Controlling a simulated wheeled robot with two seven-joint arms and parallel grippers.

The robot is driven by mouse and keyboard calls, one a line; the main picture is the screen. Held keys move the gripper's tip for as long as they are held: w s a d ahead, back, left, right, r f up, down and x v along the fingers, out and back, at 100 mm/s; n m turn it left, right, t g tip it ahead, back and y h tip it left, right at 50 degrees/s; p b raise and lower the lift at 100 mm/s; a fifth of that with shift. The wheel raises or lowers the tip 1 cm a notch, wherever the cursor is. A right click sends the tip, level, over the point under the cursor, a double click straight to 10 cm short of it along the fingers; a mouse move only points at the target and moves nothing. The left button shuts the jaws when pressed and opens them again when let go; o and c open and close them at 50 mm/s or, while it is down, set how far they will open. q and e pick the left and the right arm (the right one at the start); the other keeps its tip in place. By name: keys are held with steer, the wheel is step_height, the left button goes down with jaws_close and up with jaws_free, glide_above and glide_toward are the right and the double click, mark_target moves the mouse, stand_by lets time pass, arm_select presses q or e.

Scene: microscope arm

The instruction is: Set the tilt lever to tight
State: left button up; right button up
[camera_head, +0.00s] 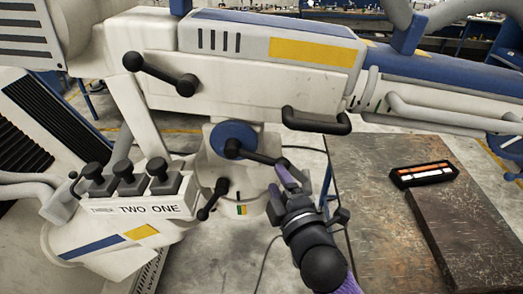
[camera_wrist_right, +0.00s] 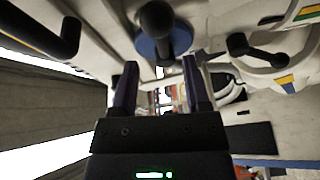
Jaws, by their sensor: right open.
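A large white microscope arm (camera_head: 270,65) carries several black levers. One lever (camera_head: 262,156) sits on a blue round hub and points right and slightly down. A smaller lever (camera_head: 213,199) below it slants down-left beside a small coloured sticker (camera_head: 241,210). I cannot read which lever is the tilt one. My right gripper (camera_head: 302,172) is open and empty, just right of and below the blue-hub lever's knob. In the right wrist view the blue-hub lever (camera_wrist_right: 158,22) is beyond my open fingers (camera_wrist_right: 160,65), and the smaller lever (camera_wrist_right: 258,52) is to their right. My left gripper is not in view.
Another black lever (camera_head: 160,75) is at upper left. A black handle (camera_head: 316,121) hangs above my right gripper. A panel labelled TWO ONE (camera_head: 140,209) with black knobs stands at left. A worn table (camera_head: 375,225) with a black case (camera_head: 423,174) is at right.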

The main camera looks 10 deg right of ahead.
mark_target(267, 164)
steer(key=w, duration=0.7)
steer(key=shift+a+p, duration=0.35)
steer(key=shift+a, duration=0.05)
steer(key=shift+s, duration=0.1)
jaws_close()
stand_by(0.7)
